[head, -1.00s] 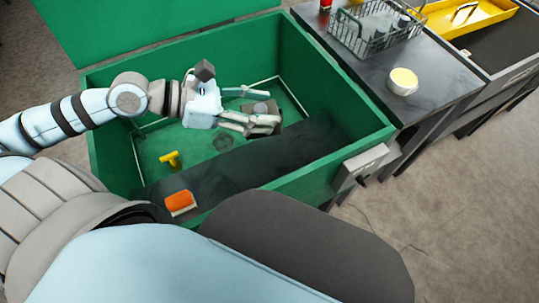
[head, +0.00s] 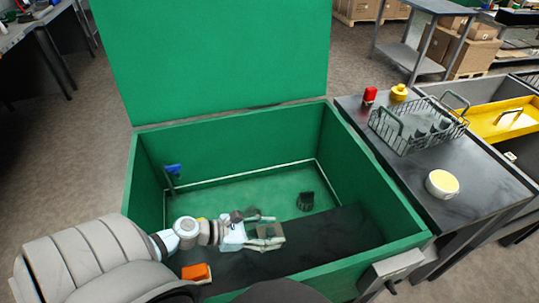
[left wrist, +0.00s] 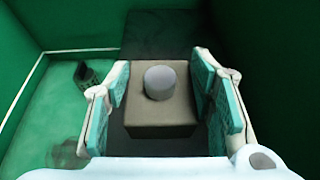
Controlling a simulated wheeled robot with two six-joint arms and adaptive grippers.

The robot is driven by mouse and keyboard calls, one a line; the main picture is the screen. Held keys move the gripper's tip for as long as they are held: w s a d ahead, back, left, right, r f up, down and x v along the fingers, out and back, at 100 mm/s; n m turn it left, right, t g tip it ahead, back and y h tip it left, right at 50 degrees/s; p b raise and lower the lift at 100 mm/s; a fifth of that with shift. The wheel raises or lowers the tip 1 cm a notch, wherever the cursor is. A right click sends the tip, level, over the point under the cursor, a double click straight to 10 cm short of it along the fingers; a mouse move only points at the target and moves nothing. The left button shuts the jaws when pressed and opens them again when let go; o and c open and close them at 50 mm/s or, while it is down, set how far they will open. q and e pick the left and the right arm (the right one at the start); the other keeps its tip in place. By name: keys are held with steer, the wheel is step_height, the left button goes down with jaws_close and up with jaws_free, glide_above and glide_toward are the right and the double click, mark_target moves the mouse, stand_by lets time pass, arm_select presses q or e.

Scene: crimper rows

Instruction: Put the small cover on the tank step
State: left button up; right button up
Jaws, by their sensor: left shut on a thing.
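The small cover (head: 271,233) is a grey-brown square block with a round grey knob on top. My left gripper (head: 264,230) is shut on it, inside the open green tank. In the left wrist view the cover (left wrist: 160,117) sits level between the two teal-padded fingers, knob up. The tank step (head: 345,228) is the dark ledge along the tank's near side. The cover is over or beside the step's far edge; I cannot tell whether it touches it. The step also shows in the left wrist view (left wrist: 165,32). My right gripper is not in view.
A dark cup-like piece (head: 305,201) stands on the tank floor. An orange block (head: 196,272) lies on the step's left end. A blue-headed tool (head: 173,170) stands by the left wall.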

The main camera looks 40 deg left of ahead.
arm_select(q)
step_height(320, 180, down, 6)
steer(key=shift+f+b, duration=0.1)
steer(key=shift+b, duration=0.95)
steer(key=shift+f, duration=0.1)
steer(key=o, duration=1.5)
steer(key=shift+s+a+r, duration=0.15)
steer(key=shift+s+r, duration=0.1)
steer(key=p+v, duration=0.1)
steer(key=v, duration=0.6)
